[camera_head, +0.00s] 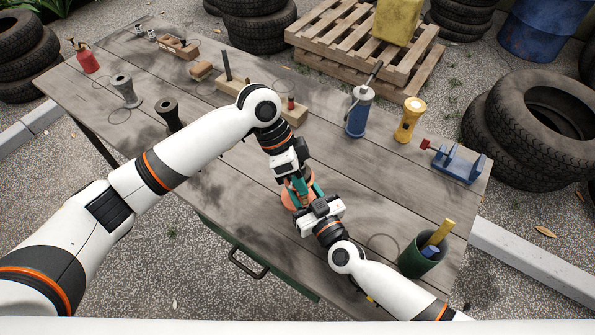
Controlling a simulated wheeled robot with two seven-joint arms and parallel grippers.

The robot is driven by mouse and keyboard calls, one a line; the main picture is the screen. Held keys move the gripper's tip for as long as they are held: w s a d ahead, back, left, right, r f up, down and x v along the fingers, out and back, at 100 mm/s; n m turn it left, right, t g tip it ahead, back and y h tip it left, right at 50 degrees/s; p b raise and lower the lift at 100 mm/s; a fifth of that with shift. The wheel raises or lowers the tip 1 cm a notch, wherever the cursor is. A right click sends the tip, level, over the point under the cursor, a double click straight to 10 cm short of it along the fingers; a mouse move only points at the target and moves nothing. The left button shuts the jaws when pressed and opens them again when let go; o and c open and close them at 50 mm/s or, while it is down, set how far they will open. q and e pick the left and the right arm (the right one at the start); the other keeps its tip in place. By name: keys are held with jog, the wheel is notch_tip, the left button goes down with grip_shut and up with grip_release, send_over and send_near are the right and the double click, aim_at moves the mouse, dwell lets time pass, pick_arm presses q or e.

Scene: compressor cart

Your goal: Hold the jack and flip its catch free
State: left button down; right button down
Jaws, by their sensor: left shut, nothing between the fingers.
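A salmon-orange round object (287,200) stands on the table between my two grippers. It looks like the jack, but the grippers cover most of it, and its catch cannot be made out. My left gripper (298,186) reaches down over it from above and is shut with nothing between its fingers. My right gripper (312,194) comes in from the lower right, right beside the object and close to the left fingertips. Its fingers are mostly hidden, so whether they grip the object cannot be told.
The wooden table (215,185) also holds a blue canister (358,115), a yellow flashlight (410,120), a blue vise (457,163) and a green cup (420,257) at the right.

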pick_arm(q)
jog(key=shift+s+d+f+m+t+y, duration=0.1)
jog(key=shift+s+f+m+t+y, duration=0.05)
jog(key=shift+s+t, duration=0.4)
jog(key=shift+s+d+f+m+t+y, duration=0.15)
jog(key=shift+s+t, duration=0.2)
jog(key=shift+t, duration=0.4)
jog(key=shift+s+f, duration=0.1)
jog(key=shift+s, duration=0.15)
jog(key=shift+s+f, duration=0.15)
jog(key=shift+f, duration=0.05)
dwell(0.5)
